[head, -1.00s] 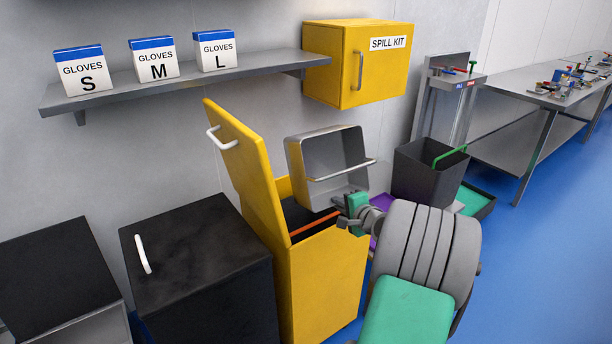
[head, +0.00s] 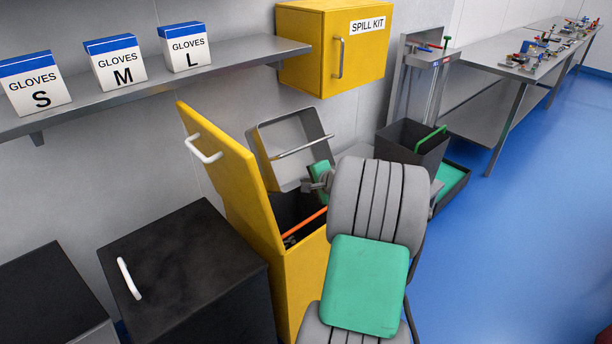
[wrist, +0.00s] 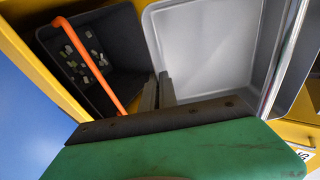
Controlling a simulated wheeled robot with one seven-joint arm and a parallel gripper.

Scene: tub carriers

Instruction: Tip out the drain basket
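A grey metal basket with a silver bar handle, which I take for the drain basket (head: 275,137), is tilted far over above the open yellow bin (head: 302,282). Its open side faces the head camera and it looks empty. In the wrist view the basket (wrist: 208,45) fills the upper right. My gripper (head: 309,186) is at its lower right edge; in the wrist view the fingers (wrist: 158,92) are close together at the basket's rim and appear shut on it. Inside the bin, a dark tub (wrist: 110,40) with an orange handle (wrist: 88,62) holds several small pale pieces.
The bin's raised yellow lid (head: 232,180) stands left of the basket. Black cabinets (head: 185,265) are at the lower left. Above are a glove shelf (head: 150,83) and a spill kit cabinet (head: 310,50). A dark tub with a green handle (head: 400,150) stands right. Blue floor is free at right.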

